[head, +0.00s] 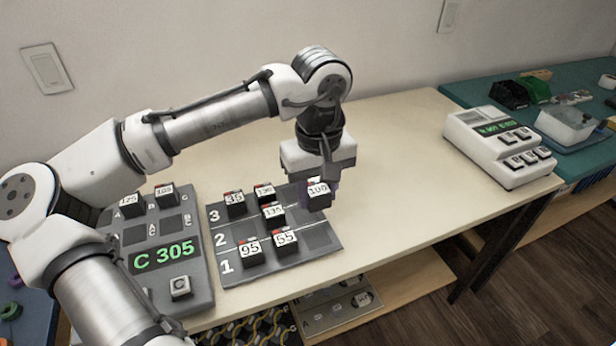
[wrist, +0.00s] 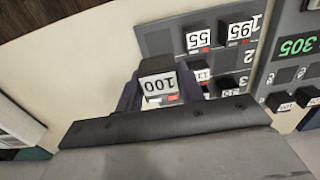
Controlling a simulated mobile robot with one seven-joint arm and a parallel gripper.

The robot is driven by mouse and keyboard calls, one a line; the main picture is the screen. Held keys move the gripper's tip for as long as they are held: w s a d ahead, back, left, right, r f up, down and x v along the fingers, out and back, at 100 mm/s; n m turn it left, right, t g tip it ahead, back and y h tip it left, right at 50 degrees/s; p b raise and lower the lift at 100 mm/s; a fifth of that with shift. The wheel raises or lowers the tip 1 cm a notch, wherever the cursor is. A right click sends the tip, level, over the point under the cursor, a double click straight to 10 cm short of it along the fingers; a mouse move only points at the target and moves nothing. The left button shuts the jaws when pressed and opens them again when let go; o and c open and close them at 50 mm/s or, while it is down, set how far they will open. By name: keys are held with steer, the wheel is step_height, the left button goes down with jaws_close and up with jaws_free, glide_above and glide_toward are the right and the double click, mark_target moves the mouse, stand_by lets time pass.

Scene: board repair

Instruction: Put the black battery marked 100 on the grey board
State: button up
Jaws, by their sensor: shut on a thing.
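The black battery (head: 318,190) marked 100 is held between the purple fingers of my gripper (head: 319,198). Its label faces the camera in the wrist view (wrist: 158,85). It is at the right end of the grey rack (head: 290,268) with rows 1, 2 and 3; I cannot tell how far it is above the surface. The grey board (head: 207,290) with the green C 305 display lies left of the rack. Batteries 175 (head: 129,201) and 105 (head: 167,192) sit at its top left; its two dark squares in the middle look empty. My arm covers its lower left.
Several other batteries stand in the rack, among them 35 (head: 235,200), 135 (head: 272,213) and 55 (head: 285,239). A white device (head: 500,148) with a small display stands at the table's right end. The table (head: 400,180) between it and the rack is clear.

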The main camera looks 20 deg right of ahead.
mark_target(316, 238)
steer(key=shift+s+f+b, duration=0.15)
steer(key=shift+f+b, duration=0.65)
steer(key=shift+b, duration=0.1)
step_height(316, 238, down, 7)
steer(key=b, duration=0.7)
steer(key=shift+f+b, duration=0.15)
steer(key=shift+b, duration=0.2)
steer(key=shift+f, duration=0.5)
steer(key=o, duration=1.1)
